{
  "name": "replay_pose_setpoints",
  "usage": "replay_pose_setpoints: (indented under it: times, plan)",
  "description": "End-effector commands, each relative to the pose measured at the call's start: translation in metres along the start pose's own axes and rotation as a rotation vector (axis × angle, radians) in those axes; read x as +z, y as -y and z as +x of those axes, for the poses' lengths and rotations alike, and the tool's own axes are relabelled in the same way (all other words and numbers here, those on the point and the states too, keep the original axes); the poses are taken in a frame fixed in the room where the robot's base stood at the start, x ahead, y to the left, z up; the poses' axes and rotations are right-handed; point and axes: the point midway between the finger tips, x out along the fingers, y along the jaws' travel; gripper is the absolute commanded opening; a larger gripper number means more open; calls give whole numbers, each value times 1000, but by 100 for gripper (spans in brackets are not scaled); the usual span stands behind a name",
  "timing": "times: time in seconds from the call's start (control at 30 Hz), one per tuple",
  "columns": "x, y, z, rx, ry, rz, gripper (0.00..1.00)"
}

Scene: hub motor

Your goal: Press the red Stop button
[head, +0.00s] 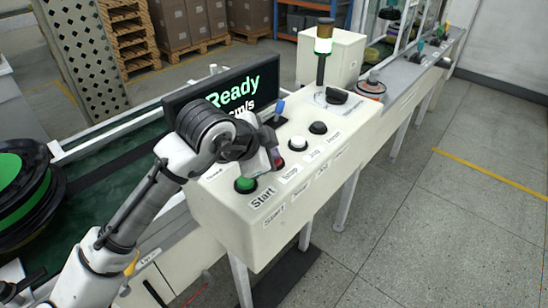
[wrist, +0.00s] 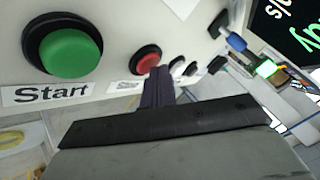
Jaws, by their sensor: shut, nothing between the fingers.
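The red button (wrist: 146,59) sits in a dark ring on the white control panel (head: 240,212), to the right of the green Start button (wrist: 72,53) in the wrist view. In the head view my gripper (head: 276,160) covers most of the red button, and the green button (head: 245,185) lies to its lower left. In the wrist view my gripper (wrist: 158,75) is shut and empty.
A white button (head: 298,143) and a black button (head: 318,128) continue the row. A black display (head: 225,97) reading "Ready" stands behind the panel. A signal lamp (head: 323,47) rises at the panel's far end. Open floor (head: 440,220) lies to the right.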

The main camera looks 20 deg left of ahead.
Motion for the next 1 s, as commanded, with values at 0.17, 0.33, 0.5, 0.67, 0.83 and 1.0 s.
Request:
replay_pose_setpoints:
  times: [0.17, 0.33, 0.5, 0.67, 0.83, 1.0]
  plan:
    - [0, 0, 0, 2, 1, 0, 0]
    - [-1, 1, -1, 2, 1, 0, 0]
    - [-6, 6, -8, 2, 1, 0, 0]
    - [-10, 10, -13, 1, 0, -1, 0]
    - [-9, 10, -13, 1, 1, -1, 0]
    - [-10, 10, -14, 1, 1, 0, 0]
